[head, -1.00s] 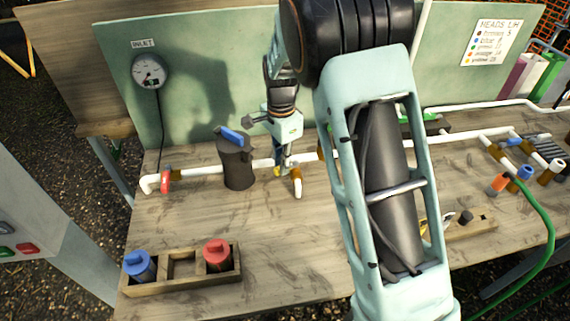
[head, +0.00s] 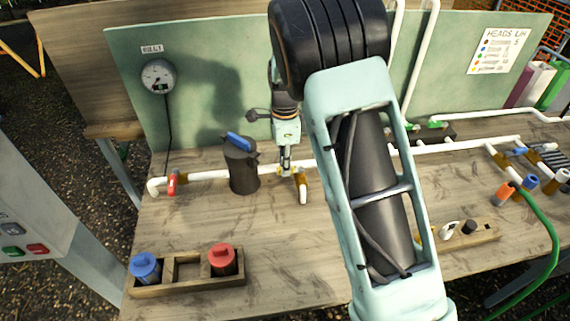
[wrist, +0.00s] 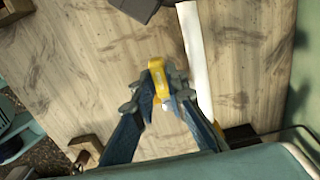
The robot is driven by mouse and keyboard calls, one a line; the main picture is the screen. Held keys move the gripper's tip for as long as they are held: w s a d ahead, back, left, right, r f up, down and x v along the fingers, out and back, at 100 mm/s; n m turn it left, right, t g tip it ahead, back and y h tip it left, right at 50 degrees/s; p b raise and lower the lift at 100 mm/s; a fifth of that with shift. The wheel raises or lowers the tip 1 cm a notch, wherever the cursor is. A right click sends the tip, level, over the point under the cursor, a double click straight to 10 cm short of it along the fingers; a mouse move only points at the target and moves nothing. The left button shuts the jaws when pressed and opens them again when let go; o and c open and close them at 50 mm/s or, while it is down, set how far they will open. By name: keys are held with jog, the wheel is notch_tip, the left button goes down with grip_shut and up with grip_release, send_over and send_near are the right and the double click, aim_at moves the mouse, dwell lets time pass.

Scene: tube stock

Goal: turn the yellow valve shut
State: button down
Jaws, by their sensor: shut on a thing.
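The yellow valve handle (wrist: 157,78) shows in the wrist view between my fingertips, beside the white pipe (wrist: 196,55). My gripper (wrist: 160,92) points down and is shut on the handle. In the head view my gripper (head: 286,167) is at the pipe, just right of the dark canister with a blue top (head: 242,165). There the yellow valve is mostly hidden by my fingers. A short white outlet (head: 302,190) with a brown fitting comes off the pipe close to my gripper.
A red valve handle (head: 172,183) is on the pipe's left end, below a gauge (head: 158,76). A wooden tray (head: 190,285) at front left holds a blue and a red piece. A green hose (head: 549,225) runs down at right. The bench's front middle is clear.

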jog(key=shift+w+r, duration=0.1)
jog(key=c, duration=1.9)
grip_release()
jog(key=shift+c, duration=0.2)
notch_tip(320, 180, up, 12)
